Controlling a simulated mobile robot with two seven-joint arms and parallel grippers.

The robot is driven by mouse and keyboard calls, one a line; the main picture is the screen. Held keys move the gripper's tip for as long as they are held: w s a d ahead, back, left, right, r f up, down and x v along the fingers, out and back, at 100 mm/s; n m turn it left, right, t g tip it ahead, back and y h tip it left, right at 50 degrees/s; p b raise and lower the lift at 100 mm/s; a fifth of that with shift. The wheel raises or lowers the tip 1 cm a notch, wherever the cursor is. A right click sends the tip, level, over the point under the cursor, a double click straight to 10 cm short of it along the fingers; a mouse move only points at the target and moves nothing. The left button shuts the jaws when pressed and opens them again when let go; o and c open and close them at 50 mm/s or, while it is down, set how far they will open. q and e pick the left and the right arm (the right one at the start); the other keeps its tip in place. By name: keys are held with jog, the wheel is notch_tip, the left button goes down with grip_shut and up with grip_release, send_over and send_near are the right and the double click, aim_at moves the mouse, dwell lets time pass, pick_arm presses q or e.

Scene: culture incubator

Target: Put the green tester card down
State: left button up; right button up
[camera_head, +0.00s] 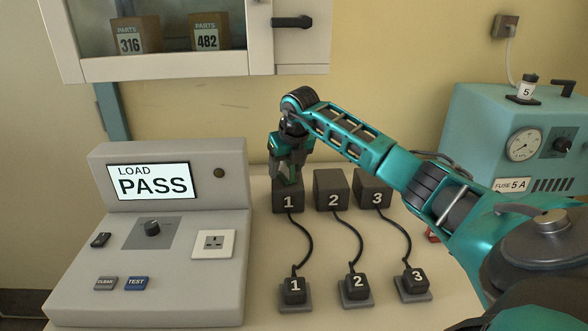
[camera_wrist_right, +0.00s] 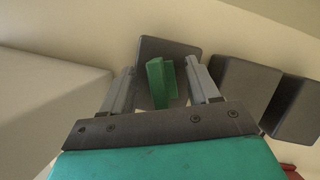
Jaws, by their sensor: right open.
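The green tester card (camera_wrist_right: 158,84) shows in the right wrist view between my right gripper's two fingers. It appears to stand on the top of the dark block marked 1 (camera_head: 288,201). My right gripper (camera_wrist_right: 160,70) is open, with a gap between each finger and the card. In the head view the right gripper (camera_head: 288,168) points down over block 1 and mostly hides the card. My left gripper is not in view.
Dark blocks 2 (camera_head: 333,189) and 3 (camera_head: 376,190) stand right of block 1. Cables run to numbered plugs in front. A grey tester (camera_head: 168,262) at left reads "LOAD PASS" on its screen (camera_head: 150,181). A teal fuse unit (camera_head: 483,119) stands at right, a wall cabinet (camera_head: 165,66) above.

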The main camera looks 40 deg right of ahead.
jog(key=v, duration=0.5)
jog(key=shift+w+d, duration=0.1)
pick_arm(q)
jog(key=b, duration=0.1)
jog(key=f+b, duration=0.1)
jog(key=b, duration=0.1)
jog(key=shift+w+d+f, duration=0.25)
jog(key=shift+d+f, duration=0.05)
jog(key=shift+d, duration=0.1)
pick_arm(e)
jog(key=s+a, duration=0.3)
jog(key=s, duration=0.8)
jog(key=shift+s+a, duration=0.3)
jog(key=shift+a, duration=0.1)
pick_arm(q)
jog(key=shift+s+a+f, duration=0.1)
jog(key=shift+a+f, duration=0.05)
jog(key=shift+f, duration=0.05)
